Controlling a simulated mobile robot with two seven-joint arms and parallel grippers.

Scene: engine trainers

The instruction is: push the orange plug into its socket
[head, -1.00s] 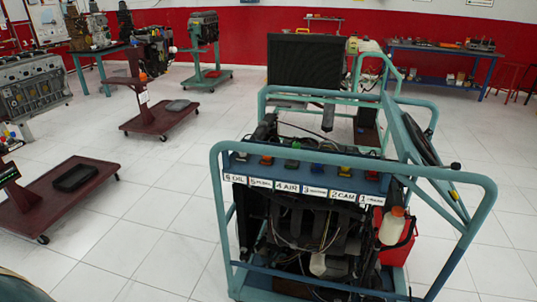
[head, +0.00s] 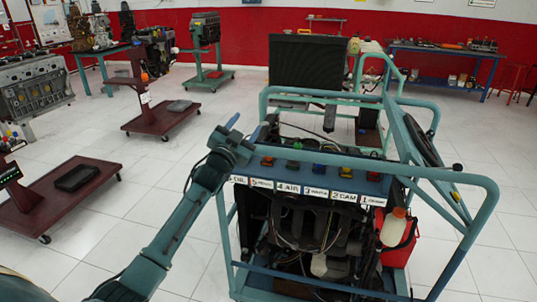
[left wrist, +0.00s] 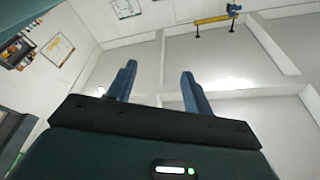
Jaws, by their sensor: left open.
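A row of small coloured plugs sits on the blue top panel (head: 385,187) of the teal-framed engine trainer. A small orange plug (head: 267,161) is near the left end of this row; I cannot tell how deep it sits in its socket, which is too small to make out. My left gripper (head: 245,127) is open and empty, raised at the panel's left end, just left of the orange plug in the picture. Its fingers point upward. In the left wrist view the two blue fingers (left wrist: 159,68) are spread with nothing between them. My right gripper is not in view.
The trainer's teal tube frame (head: 440,175) runs around the panel and engine. A red container (head: 398,245) hangs at its right side. A dark red wheeled stand (head: 75,195) is at left. The white tiled floor between them is free.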

